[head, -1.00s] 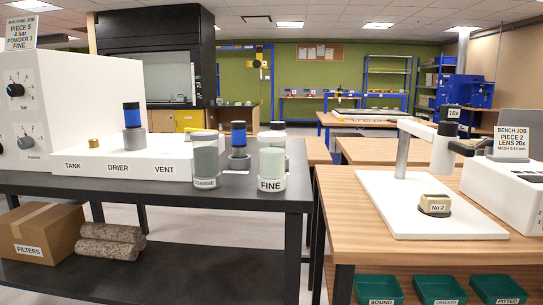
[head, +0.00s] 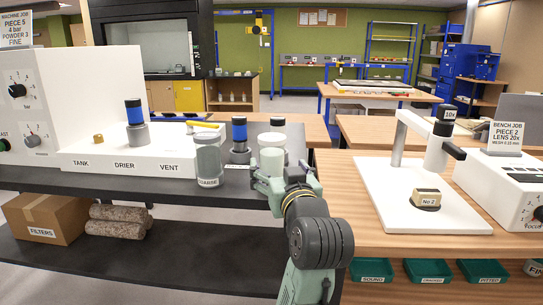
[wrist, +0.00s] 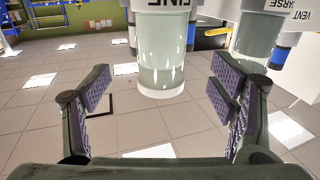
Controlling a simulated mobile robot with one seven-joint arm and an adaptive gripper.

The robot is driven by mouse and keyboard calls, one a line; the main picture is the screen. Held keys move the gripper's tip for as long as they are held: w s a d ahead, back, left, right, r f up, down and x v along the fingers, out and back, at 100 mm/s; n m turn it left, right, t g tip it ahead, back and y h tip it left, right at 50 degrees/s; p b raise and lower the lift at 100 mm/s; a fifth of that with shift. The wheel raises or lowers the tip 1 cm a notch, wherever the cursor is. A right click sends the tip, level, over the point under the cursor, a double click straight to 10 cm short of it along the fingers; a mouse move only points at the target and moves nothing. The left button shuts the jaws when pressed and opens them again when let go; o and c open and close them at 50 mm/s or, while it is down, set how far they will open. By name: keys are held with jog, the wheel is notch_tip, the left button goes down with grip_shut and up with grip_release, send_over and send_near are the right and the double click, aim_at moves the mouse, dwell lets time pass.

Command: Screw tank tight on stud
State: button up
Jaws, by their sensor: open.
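The brass stud (head: 98,139) stands on the white machine ledge above the word TANK, with nothing on it. The FINE tank (head: 272,160), a pale clear jar with a whitish lid, stands at the right end of the dark bench. The COARSE tank (head: 207,160) stands to its left. My gripper (head: 268,185) is open in front of the FINE tank and hides its lower part and label. In the wrist view the FINE tank (wrist: 161,65) appears upside down, between and beyond the spread fingers, with no clear contact. The COARSE tank (wrist: 256,38) is to its right.
Blue-and-black cylinders stand at DRIER (head: 136,122) and behind the tanks (head: 239,138). The machine ledge (head: 130,160) runs left of the tanks. To the right, the wooden bench holds a microscope stand (head: 395,145) and a No 2 block (head: 427,197). A FILTERS box (head: 45,215) lies on the lower shelf.

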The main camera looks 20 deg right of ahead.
aim_at(272, 143)
jog(key=w+p, duration=0.2)
jog(key=w, duration=0.5)
jog(key=shift+w+d+f, duration=0.1)
jog(key=shift+w, duration=0.05)
jog(key=shift+c, duration=0.4)
jog(key=c, duration=1.4)
jog(key=shift+c, duration=0.2)
jog(key=shift+r, duration=0.2)
jog(key=shift+r, duration=0.55)
notch_tip(272, 143, up, 2)
jog(key=shift+b, duration=0.4)
jog(key=s+a+r+b, duration=0.1)
jog(key=s+a+b, duration=0.2)
jog(key=s, duration=1.2)
jog(key=shift+s+a+r, duration=0.2)
jog(key=shift+s+r, duration=0.1)
jog(key=shift+s, duration=0.05)
